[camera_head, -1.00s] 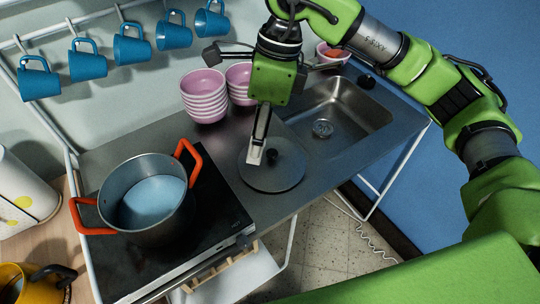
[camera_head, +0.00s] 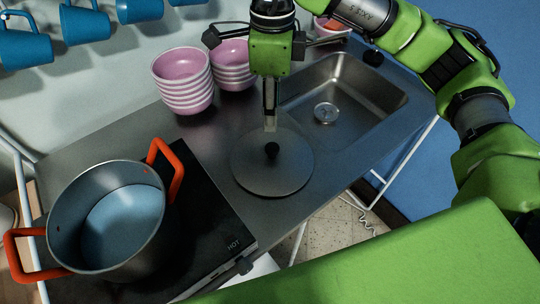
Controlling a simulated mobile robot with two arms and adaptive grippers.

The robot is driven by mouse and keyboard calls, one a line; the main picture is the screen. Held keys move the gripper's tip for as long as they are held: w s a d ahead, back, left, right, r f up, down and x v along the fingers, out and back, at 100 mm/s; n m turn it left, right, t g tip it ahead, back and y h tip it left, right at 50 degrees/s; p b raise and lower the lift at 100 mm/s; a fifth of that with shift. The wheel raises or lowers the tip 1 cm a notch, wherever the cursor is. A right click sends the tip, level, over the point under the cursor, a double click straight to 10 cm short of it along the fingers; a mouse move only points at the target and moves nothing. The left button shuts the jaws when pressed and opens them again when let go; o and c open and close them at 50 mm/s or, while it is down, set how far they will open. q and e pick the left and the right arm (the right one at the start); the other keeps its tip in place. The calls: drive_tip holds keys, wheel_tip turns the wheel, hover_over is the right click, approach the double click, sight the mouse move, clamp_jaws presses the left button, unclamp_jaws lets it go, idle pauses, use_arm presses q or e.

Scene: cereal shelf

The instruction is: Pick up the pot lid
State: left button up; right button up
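The pot lid (camera_head: 245,170) is a flat grey disc with a black knob. It lies on the metal counter between the hob and the sink. My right gripper (camera_head: 270,126) points down just behind the knob, over the lid's far edge. Its fingers are seen edge-on, so I cannot tell whether they are apart. I see nothing held in it, and the knob stands clear in front of it. I cannot judge the fingertips' height above the lid. My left gripper is not in view.
A grey pot (camera_head: 110,255) with orange handles stands on the black hob (camera_head: 205,225), left of the lid. Stacks of pink bowls (camera_head: 182,83) stand behind. The sink (camera_head: 365,110) is at right. Blue mugs (camera_head: 25,45) hang at upper left.

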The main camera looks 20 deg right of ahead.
drive_tip(key=p, duration=0.1)
hover_over(271, 147)
drive_tip(key=f, duration=0.6)
drive_tip(key=shift+w+d, duration=0.2)
drive_tip(key=shift+d, duration=0.1)
drive_tip(key=shift+w+f, duration=0.1)
drive_tip(key=shift+f, duration=0.2)
drive_tip(key=shift+a+f+p, duration=0.1)
drive_tip(key=shift+f+p, duration=0.35)
drive_tip(key=shift+f, duration=0.1)
drive_tip(key=f, duration=0.1)
drive_tip(key=f+p, duration=0.1)
drive_tip(key=f, duration=0.1)
drive_tip(key=shift+s+a+f, duration=0.2)
drive_tip(key=shift+s+f, duration=0.1)
drive_tip(key=shift+s, duration=0.05)
drive_tip(key=shift+w+f, duration=0.1)
drive_tip(key=shift+f, duration=0.35)
clamp_jaws()
